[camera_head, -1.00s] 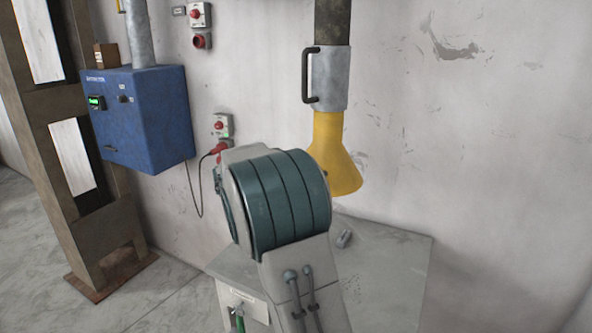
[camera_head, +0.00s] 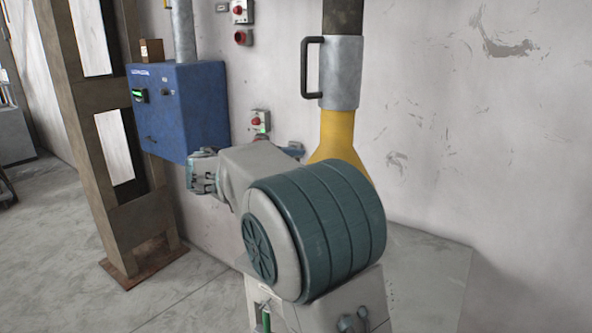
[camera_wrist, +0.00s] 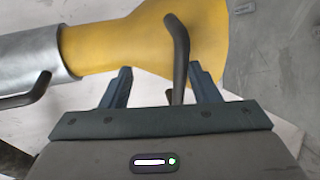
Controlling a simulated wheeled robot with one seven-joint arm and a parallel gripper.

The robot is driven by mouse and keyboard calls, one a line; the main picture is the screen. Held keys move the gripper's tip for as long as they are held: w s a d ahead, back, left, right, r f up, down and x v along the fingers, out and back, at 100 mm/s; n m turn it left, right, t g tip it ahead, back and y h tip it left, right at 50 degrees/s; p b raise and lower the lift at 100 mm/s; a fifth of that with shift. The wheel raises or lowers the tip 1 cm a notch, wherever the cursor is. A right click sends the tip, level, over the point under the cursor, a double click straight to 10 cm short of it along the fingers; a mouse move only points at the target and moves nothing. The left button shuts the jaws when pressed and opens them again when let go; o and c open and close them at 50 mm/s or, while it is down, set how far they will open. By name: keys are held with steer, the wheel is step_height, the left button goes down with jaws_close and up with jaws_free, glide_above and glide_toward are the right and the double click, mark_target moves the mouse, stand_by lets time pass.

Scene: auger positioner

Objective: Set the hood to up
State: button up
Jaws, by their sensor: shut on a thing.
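The yellow hood (camera_head: 337,135) hangs below a grey metal sleeve (camera_head: 342,75) on a dark vertical pipe (camera_head: 343,16). Its lower flare is hidden behind my arm in the head view. The sleeve has a black side handle (camera_head: 311,68). In the wrist view the hood (camera_wrist: 110,47) lies across the top, with the sleeve (camera_wrist: 30,58) at left and its flare at right. My gripper (camera_wrist: 160,78) is at the hood, shut on a dark bar handle (camera_wrist: 179,45) that stands in front of the yellow surface. In the head view my arm hides most of the gripper.
A blue control box (camera_head: 185,110) is on the left, beside a brown steel column (camera_head: 85,90). Red-button switches (camera_head: 258,122) are on the wall behind my arm. A grey surface (camera_head: 430,265) lies below the hood. Open floor is at the left.

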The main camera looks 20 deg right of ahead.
steer(key=shift+s+d+r, duration=0.1)
steer(key=shift+d+r, duration=0.05)
steer(key=shift+r, duration=0.4)
steer(key=shift+f, duration=0.15)
steer(key=shift+c, duration=0.4)
steer(key=shift+o, duration=0.6)
steer(key=shift+v, duration=1.5)
steer(key=shift+s+a, duration=0.1)
steer(key=shift+a, duration=0.3)
steer(key=c, duration=0.4)
steer(key=shift+s+a+r, duration=0.25)
steer(key=shift+s+a, duration=0.3)
steer(key=p+v, duration=0.1)
steer(key=v, duration=1)
steer(key=shift+w+a+f+p, duration=0.15)
steer(key=shift+w+f+p, duration=0.05)
steer(key=shift+f+p, duration=0.15)
